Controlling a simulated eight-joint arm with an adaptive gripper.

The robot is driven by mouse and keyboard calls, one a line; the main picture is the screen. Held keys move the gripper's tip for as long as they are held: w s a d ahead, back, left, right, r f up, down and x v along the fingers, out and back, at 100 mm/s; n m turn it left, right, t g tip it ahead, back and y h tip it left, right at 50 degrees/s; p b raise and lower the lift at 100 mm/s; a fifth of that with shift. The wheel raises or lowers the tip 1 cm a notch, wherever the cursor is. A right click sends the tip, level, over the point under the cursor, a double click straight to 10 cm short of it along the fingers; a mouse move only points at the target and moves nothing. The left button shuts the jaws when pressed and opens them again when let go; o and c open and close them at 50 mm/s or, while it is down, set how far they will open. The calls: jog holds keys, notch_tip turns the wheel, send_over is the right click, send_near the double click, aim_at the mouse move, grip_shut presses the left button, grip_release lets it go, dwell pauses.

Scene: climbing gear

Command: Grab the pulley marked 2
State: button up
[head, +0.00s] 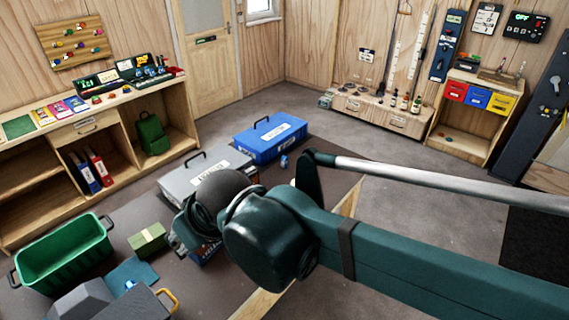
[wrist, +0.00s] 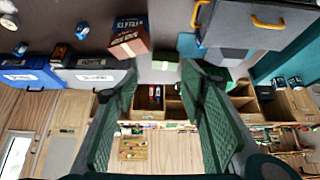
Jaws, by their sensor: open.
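A small blue pulley-like thing (head: 284,161) stands on the floor near the blue case; it also shows in the wrist view (wrist: 20,48). Another small blue one (wrist: 82,31) is near the grey case in the wrist view and does not show in the head view. A third blue thing (head: 130,286) is on a teal mat at the lower left. I cannot read a 2 on any of them. My gripper (wrist: 160,73) is open, with nothing between its fingers. In the head view my arm hides its fingers.
A blue case (head: 270,139), a grey case (head: 205,174), a green crate (head: 65,255), a small green box (head: 148,239) and a dark case with a yellow handle (head: 140,306) are on the floor. A lettered box (wrist: 130,36) shows in the wrist view. Shelves line the walls.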

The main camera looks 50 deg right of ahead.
jog(key=shift+c, duration=0.8)
jog(key=w+d+r+m+g+h, duration=0.1)
jog(key=w+d+r+m+h, duration=0.2)
jog(key=w+d, duration=1)
jog(key=w+d+f+m+g, duration=0.1)
jog(key=w+d+f+m, duration=0.15)
jog(key=w+d, duration=0.45)
jog(key=w+d+f+m+g, duration=0.1)
jog(key=w+d+f+m, duration=0.15)
jog(key=w+d, duration=0.45)
jog(key=m+g+h+b, duration=0.1)
jog(key=m+g, duration=0.3)
jog(key=m, duration=0.5)
send_near(283, 158)
jog(key=x, duration=0.4)
jog(key=shift+f, duration=0.35)
jog(key=shift+s+d+f, duration=0.1)
jog(key=shift+d+f, duration=0.05)
jog(key=shift+f, duration=0.05)
